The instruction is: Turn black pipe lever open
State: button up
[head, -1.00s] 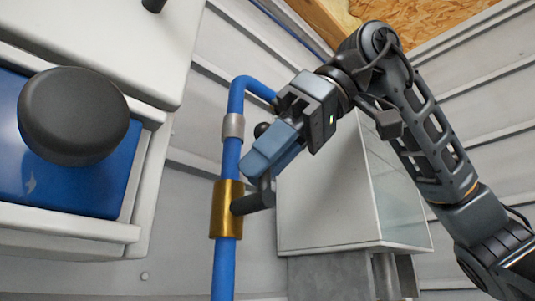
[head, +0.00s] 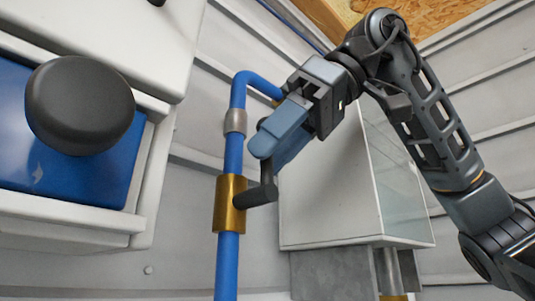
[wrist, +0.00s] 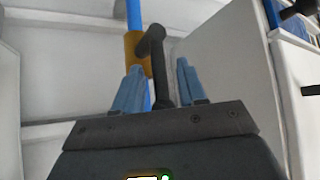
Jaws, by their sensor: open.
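The black pipe lever (head: 268,181) sticks out to the right from a brass valve body (head: 229,204) on a vertical blue pipe, then bends upward behind my fingers in the head view. My gripper (head: 270,146) is open, its blue fingers over the upper part of the lever. In the wrist view the lever (wrist: 157,66) stands between the two spread fingers, with a gap on each side. Its bent end joins the brass valve (wrist: 137,50) behind. Part of the lever is hidden by the fingers in the head view.
A white cabinet (head: 325,215) with a glassy side stands close behind and right of the lever. A white machine with a blue panel (head: 75,165) and a large black knob (head: 80,105) is at the left. A grey collar (head: 235,121) sits higher on the pipe.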

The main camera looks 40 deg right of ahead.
jog(key=v, duration=0.6)
jog(key=shift+b, duration=0.3)
jog(key=shift+s+r, duration=0.1)
